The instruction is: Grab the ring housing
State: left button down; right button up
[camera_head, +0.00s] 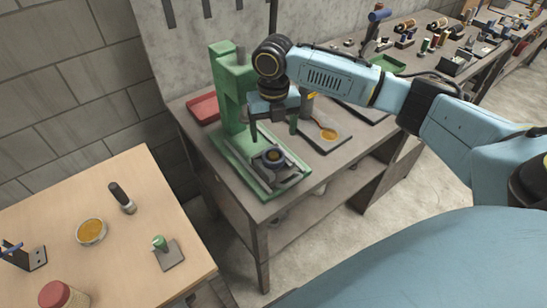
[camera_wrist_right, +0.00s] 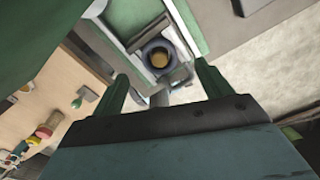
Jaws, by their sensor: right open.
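The ring housing (camera_head: 273,157), a dark round ring with a bluish rim, sits on the base of the green press (camera_head: 228,75) on the grey workbench. In the right wrist view the ring housing (camera_wrist_right: 158,57) shows a yellowish centre and lies ahead of the fingertips. My right gripper (camera_head: 274,128) is open and points down above the ring housing, with nothing between its fingers. In the right wrist view its two green fingers (camera_wrist_right: 160,85) are spread apart. My left gripper is out of view.
A wooden table (camera_head: 130,185) at the lower left carries an orange-filled dish (camera_head: 91,232), a black cylinder (camera_head: 121,197) and a small green-knobbed stand (camera_head: 165,250). A red tray (camera_head: 203,108) lies behind the press. A plate with an orange disc (camera_head: 328,134) lies to its right.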

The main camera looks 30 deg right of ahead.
aim_at(273, 153)
jog(key=shift+s+a+f, duration=0.1)
jog(key=shift+f, duration=1.65)
jog(key=shift+s+a+f, duration=0.1)
jog(key=shift+f, duration=1.6)
jog(key=c, duration=1.1)
jog(key=shift+r, duration=0.1)
jog(key=shift+c, duration=0.8)
